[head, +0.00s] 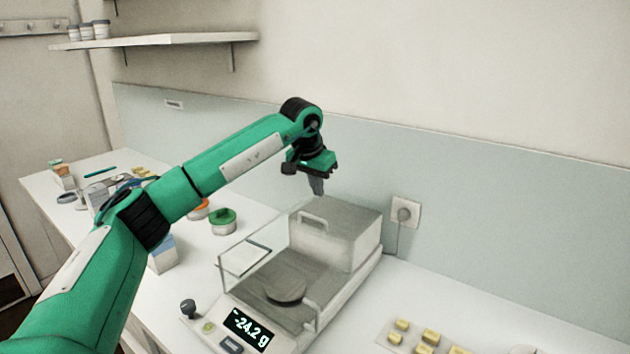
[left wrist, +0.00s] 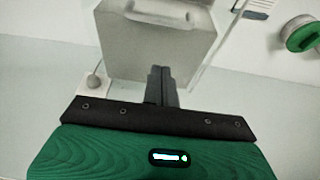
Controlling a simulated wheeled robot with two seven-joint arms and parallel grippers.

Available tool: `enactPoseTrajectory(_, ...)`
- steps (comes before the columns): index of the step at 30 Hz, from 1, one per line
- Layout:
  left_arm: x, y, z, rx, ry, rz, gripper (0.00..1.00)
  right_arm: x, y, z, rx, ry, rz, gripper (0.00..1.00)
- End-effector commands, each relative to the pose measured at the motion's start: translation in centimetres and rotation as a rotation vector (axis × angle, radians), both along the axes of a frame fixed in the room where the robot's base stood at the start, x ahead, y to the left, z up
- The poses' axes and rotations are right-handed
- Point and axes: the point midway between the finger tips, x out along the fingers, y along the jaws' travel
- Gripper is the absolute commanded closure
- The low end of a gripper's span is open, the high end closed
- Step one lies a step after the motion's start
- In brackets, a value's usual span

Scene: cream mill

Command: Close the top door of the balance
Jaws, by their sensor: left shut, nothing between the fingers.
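The balance (head: 345,240) stands on the bench, with a clear-walled chamber in front of a grey rear housing. Its display reads -24.2 g. The top door's handle (head: 312,219) is at the front edge of the housing, so the door appears slid back and the chamber top open; the clear panel itself is hard to make out. The handle also shows in the left wrist view (left wrist: 158,16). My left gripper (head: 318,190) is shut and empty, pointing down just behind and above the housing. Its fingers (left wrist: 161,84) overlap the housing's back in the left wrist view. My right gripper is out of view.
A wall socket (head: 404,212) with a cord is right of the balance. A tray with several yellow blocks (head: 430,337) lies at front right. A green-lidded jar (head: 223,220) stands to the left. A wall shelf (head: 160,41) is at upper left.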

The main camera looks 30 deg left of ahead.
Motion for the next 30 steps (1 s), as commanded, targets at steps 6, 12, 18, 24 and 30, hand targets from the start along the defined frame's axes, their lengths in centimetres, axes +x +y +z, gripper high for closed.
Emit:
enactPoseTrajectory(6, 1.4, -0.3, -4.6, -0.002, 0.005, -0.001, 1.0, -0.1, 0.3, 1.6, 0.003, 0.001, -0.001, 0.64)
enactPoseTrajectory(12, 0.0, 0.0, -5.2, -0.002, -0.001, -0.002, 1.0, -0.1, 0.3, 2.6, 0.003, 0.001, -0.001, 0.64)
enactPoseTrajectory(18, -1.6, 0.2, -5.0, -0.003, -0.001, -0.001, 1.0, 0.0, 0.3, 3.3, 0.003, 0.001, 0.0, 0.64)
enactPoseTrajectory(24, -2.1, 0.2, -5.0, -0.003, 0.0, -0.001, 1.0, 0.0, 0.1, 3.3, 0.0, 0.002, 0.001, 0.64)
enactPoseTrajectory(30, -2.1, 0.2, -5.0, -0.003, -0.001, -0.001, 1.0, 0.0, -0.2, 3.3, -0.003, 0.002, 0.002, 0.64)
